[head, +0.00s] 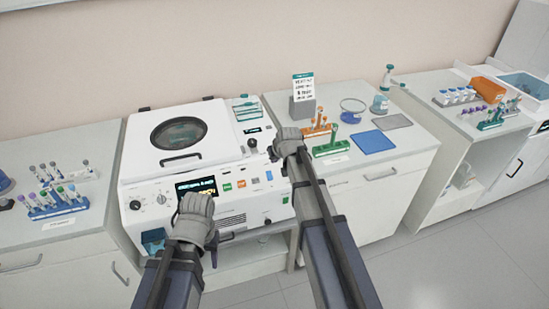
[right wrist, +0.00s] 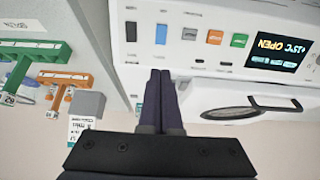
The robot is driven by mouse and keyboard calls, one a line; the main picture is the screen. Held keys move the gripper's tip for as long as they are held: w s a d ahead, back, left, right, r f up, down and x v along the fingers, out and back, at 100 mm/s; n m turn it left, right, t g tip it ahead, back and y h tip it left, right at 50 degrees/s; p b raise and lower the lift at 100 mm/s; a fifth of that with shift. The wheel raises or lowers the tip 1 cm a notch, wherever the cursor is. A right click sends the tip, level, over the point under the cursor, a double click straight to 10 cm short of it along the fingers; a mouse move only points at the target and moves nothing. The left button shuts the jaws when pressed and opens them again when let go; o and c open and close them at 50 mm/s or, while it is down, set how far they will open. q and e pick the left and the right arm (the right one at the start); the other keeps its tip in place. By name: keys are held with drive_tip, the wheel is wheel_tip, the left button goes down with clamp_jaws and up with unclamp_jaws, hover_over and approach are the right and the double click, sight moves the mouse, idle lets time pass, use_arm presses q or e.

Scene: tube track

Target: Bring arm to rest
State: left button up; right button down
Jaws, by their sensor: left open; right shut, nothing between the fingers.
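My left gripper (head: 194,212) is in front of the lower front panel of the white centrifuge (head: 222,208). Its fingers are mostly hidden by its wrist in the head view; it appears open and empty. My right gripper (head: 284,146) is near the centrifuge's right edge, beside the side bench. In the right wrist view the right fingers (right wrist: 158,98) are pressed together with nothing between them, in front of the panel buttons. The centrifuge display (right wrist: 280,48) reads OPEN, upside down. The lid (head: 180,138) with its round window looks lowered; I cannot tell if it is latched.
Right of the centrifuge stand an orange rack (head: 318,128), a green rack (head: 331,148), a sign holder (head: 303,108) and a blue mat (head: 372,142). A blue tube rack (head: 57,208) is on the left bench. Floor (head: 420,260) at the right is clear.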

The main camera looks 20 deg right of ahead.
idle(0.3)
drive_tip(key=s+a+f+n+g, duration=0.1)
drive_tip(key=s+a, duration=0.4)
drive_tip(key=s, duration=0.5)
drive_tip(key=s+a+f+n+g+h, duration=0.1)
drive_tip(key=s+a+g, duration=0.2)
drive_tip(key=s+a, duration=0.3)
drive_tip(key=s+a+f+n+g, duration=0.1)
drive_tip(key=s+a+g, duration=0.2)
drive_tip(key=s, duration=1.1)
drive_tip(key=a, duration=0.2)
drive_tip(key=shift+s+a+f+h, duration=0.25)
drive_tip(key=shift+a+f+h, duration=0.05)
drive_tip(key=shift+a, duration=0.05)
use_arm(q)
drive_tip(key=shift+c, duration=0.2)
